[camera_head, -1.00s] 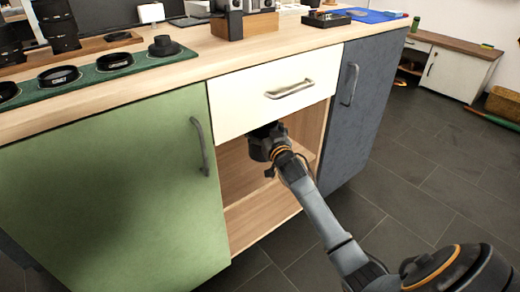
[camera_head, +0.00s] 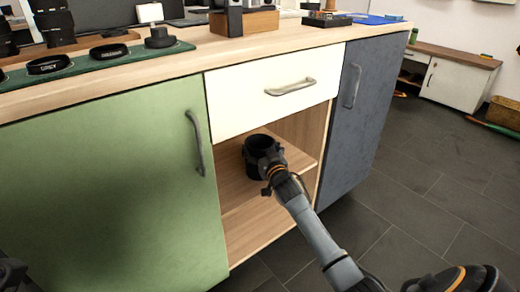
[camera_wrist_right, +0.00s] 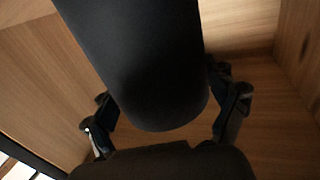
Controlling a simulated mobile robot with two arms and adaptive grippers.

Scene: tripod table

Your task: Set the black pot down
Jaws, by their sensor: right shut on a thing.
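The black pot (camera_head: 258,146) is upright inside the open compartment below the white drawer, at the upper shelf (camera_head: 232,186). My right gripper (camera_head: 270,170) is shut on its near side. In the right wrist view the pot (camera_wrist_right: 145,60) is a dark cylinder between the two fingers of my right gripper (camera_wrist_right: 168,108). Whether the pot's base touches the shelf is not clear, because the gripper and the pot hide it. A dark part at the lower left corner of the head view may belong to my left arm; its jaws do not show clearly.
The white drawer (camera_head: 240,100) is just above the opening. The green door (camera_head: 110,190) is left and the blue-grey door (camera_head: 365,120) right, both shut. Wooden shelf shows free beside the pot. The countertop (camera_head: 240,52) holds a green mat (camera_head: 115,60) with black rings.

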